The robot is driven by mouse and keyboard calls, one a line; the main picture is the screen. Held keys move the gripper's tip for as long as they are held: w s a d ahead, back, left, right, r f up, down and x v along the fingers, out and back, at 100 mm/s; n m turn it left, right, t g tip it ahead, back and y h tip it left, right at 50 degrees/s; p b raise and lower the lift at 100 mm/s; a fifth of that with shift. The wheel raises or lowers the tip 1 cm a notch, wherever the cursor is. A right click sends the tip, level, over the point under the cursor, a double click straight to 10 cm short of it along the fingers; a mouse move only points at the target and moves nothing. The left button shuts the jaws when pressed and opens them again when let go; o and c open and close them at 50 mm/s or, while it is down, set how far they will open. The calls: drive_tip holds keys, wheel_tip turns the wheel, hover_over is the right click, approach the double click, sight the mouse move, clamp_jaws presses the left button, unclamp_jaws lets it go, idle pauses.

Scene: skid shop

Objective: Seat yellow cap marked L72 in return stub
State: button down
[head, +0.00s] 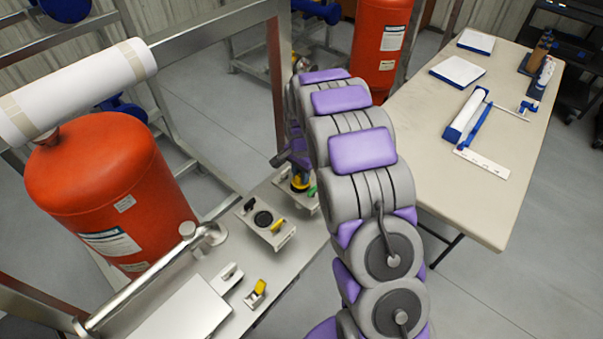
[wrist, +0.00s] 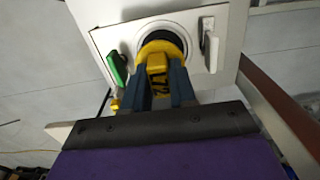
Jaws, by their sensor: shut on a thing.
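The yellow cap (wrist: 158,66) has a raised grip with dark lettering that looks like L72. My gripper (wrist: 162,82) is shut on this grip in the wrist view. The cap is at the dark round opening of the return stub (wrist: 160,31), covering its near part. I cannot tell how deep the cap sits in it. In the head view the yellow cap (head: 300,184) shows below my gripper (head: 299,172), beside my arm, which hides part of the stub's plate.
A green handle (wrist: 117,70) is left of the stub and a pale lever (wrist: 209,45) right. Another plate (head: 262,233) with a dark round opening and yellow lever stands nearer on the bench. A red tank (head: 100,190) is left; a beige table (head: 470,165) is right.

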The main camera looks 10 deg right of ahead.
drive_tip(key=shift+a+f, duration=0.45)
drive_tip(key=shift+f, duration=0.25)
idle(0.3)
drive_tip(key=shift+d+f, duration=0.1)
drive_tip(key=shift+f, duration=0.2)
idle(0.4)
drive_tip(key=c, duration=0.8)
unclamp_jaws()
drive_tip(key=shift+c, duration=1.4)
drive_tip(key=shift+r+p, duration=1.45)
drive_tip(key=shift+r, duration=2.55)
